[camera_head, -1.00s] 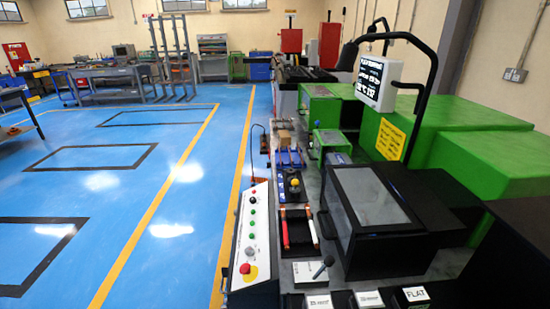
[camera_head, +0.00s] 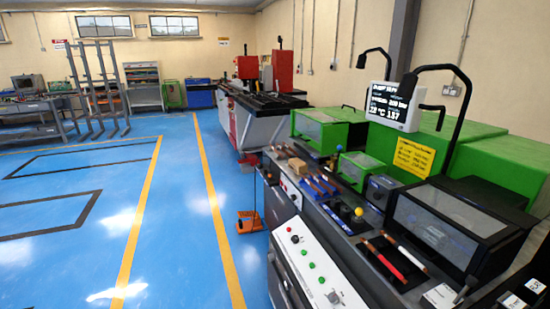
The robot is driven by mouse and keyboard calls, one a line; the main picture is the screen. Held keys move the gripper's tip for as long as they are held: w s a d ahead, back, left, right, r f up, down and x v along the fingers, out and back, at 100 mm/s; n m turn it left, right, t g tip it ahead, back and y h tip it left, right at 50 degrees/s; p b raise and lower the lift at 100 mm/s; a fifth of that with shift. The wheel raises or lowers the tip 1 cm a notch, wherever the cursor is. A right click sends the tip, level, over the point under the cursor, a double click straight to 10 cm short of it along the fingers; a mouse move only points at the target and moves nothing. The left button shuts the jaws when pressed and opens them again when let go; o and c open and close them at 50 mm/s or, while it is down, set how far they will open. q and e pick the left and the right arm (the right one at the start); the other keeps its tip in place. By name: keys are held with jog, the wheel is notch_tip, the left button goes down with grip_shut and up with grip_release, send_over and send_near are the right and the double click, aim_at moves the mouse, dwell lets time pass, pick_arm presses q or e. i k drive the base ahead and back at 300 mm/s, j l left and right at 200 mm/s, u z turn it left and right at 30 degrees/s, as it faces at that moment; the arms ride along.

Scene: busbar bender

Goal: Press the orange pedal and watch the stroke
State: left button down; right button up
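The orange pedal (camera_head: 249,221) sits on the blue floor beside the front of the machine bench, left of the white control panel. A thin dark upright handle or rod rises from it. The busbar bender bench (camera_head: 345,215) runs along the right, with a green-housed unit (camera_head: 360,170) on top. A small display (camera_head: 393,105) on a black arm shows text and numbers, partly legible, with "137" at the lower right. Neither of my grippers is in view.
The white control panel (camera_head: 312,265) with coloured buttons juts out at the bottom centre. A black box with a clear lid (camera_head: 450,225) stands at the right. Copper-coloured bars lie in racks (camera_head: 318,185) on the bench. Blue floor with yellow lines (camera_head: 213,200) is open on the left.

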aim_at(246, 214)
jog(key=i+j+z, duration=0.15)
jog(key=j, duration=0.2)
jog(key=i+j+z, duration=0.1)
jog(key=j, duration=0.25)
jog(key=i+j+z, duration=0.25)
jog(key=j, duration=0.5)
jog(key=i+j+z, duration=0.15)
jog(key=j, duration=0.25)
jog(key=i+j+z, duration=0.1)
jog(key=i+j, duration=0.15)
jog(key=i+j+z, duration=0.1)
jog(key=j, duration=0.4)
jog(key=i+j+z, duration=0.1)
jog(key=i+j, duration=0.25)
jog(key=i+j+z, duration=0.1)
jog(key=j, duration=0.35)
jog(key=i+j+z, duration=0.1)
jog(key=i+j, duration=0.15)
jog(key=j, duration=0.15)
jog(key=i+j+z, duration=0.1)
jog(key=j, duration=0.35)
jog(key=i+j+z, duration=0.1)
jog(key=i+j, duration=0.15)
jog(key=j, duration=0.2)
jog(key=i+j+z, duration=0.1)
jog(key=j, duration=0.35)
jog(key=i+j, duration=0.1)
jog(key=j, duration=0.25)
jog(key=i+j, duration=0.1)
jog(key=j, duration=0.2)
